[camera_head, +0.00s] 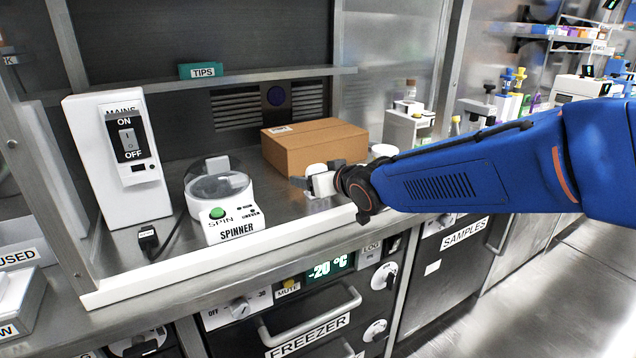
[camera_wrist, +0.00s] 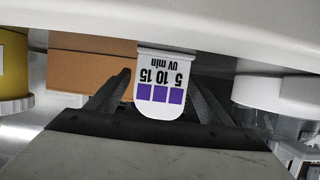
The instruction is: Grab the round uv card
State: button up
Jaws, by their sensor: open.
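The uv card (camera_wrist: 160,108) is white with a rounded end, three purple squares and the print "UV min 5 10 15", upside down in the wrist view. My gripper (camera_wrist: 160,78) is open, with one dark finger on each side of the card and a visible gap on both sides. In the head view my gripper (camera_head: 312,184) is low over the bench, in front of the cardboard box. I cannot clearly make out the card in the head view, where the gripper crowds a small white shape.
The cardboard box (camera_head: 315,144) stands behind my gripper. The white spinner (camera_head: 222,208) is to its left, and the mains switch box (camera_head: 118,160) is farther left. A raised white edge (camera_head: 200,262) runs along the bench front, above the freezer (camera_head: 310,325).

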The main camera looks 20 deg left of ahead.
jog(key=shift+x, duration=1.15)
jog(key=c, duration=1.2)
jog(key=shift+r, duration=0.1)
